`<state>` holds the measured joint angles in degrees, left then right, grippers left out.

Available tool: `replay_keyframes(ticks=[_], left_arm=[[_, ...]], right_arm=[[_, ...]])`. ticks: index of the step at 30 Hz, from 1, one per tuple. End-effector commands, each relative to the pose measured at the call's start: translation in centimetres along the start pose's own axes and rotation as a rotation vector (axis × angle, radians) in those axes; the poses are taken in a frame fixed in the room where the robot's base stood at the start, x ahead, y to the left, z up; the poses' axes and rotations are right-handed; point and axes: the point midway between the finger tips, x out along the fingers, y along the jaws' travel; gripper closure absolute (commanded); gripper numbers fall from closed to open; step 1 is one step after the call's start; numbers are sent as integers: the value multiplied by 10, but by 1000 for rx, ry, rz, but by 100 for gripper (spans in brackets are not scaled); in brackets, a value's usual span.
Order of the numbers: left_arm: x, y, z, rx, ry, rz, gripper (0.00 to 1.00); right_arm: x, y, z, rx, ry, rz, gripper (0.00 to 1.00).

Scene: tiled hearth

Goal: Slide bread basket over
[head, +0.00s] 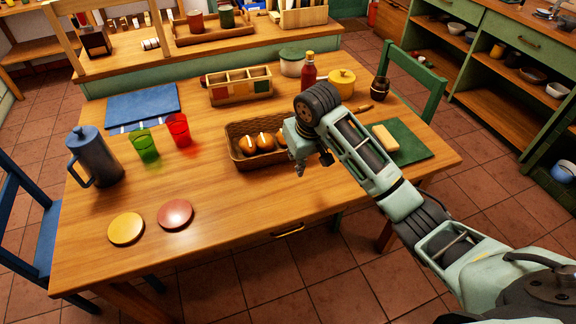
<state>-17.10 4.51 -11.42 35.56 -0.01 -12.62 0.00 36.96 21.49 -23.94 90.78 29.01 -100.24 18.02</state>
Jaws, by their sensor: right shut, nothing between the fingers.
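The brown woven bread basket (236,154) stands on the wooden table (300,204) near its middle, with several scored bread rolls (264,142) in it. My right gripper (303,166) is at the basket's right end, pointing down, with its fingers shut and empty. The gripper and wrist hide the basket's right end, so I cannot tell whether they touch it. My left gripper is not in view.
Left of the basket stand a red glass (179,130), a green glass (145,146) and a blue jug (93,158). Behind it is a wooden divided box (240,86). A green board (412,149) with a pale block lies right. The table's front middle is clear.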

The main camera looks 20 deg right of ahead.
Motion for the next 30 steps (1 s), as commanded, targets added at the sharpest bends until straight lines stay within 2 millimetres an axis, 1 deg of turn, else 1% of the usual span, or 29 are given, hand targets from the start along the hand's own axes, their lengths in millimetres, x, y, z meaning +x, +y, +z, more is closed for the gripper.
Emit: replay_keyframes(ticks=[2, 5, 8, 17, 18, 21, 25, 30], left_arm=[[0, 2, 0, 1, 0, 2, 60], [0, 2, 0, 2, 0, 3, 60], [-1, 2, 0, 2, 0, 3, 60], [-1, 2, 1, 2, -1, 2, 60], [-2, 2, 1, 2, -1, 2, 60], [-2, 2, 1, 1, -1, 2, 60], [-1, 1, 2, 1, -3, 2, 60], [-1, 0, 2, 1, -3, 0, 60]], right_arm=[[4, 2, -2, 4, -5, 2, 100], [16, 1, -1, 5, -7, 1, 100], [34, 1, -1, 5, -8, 0, 100], [100, 1, -1, 5, -7, 1, 100], [100, 1, -9, 5, -1, 1, 100], [103, 1, -22, 4, -2, 1, 100], [107, 1, -32, 4, -2, 1, 100], [109, 1, -39, 3, -2, 1, 100]])
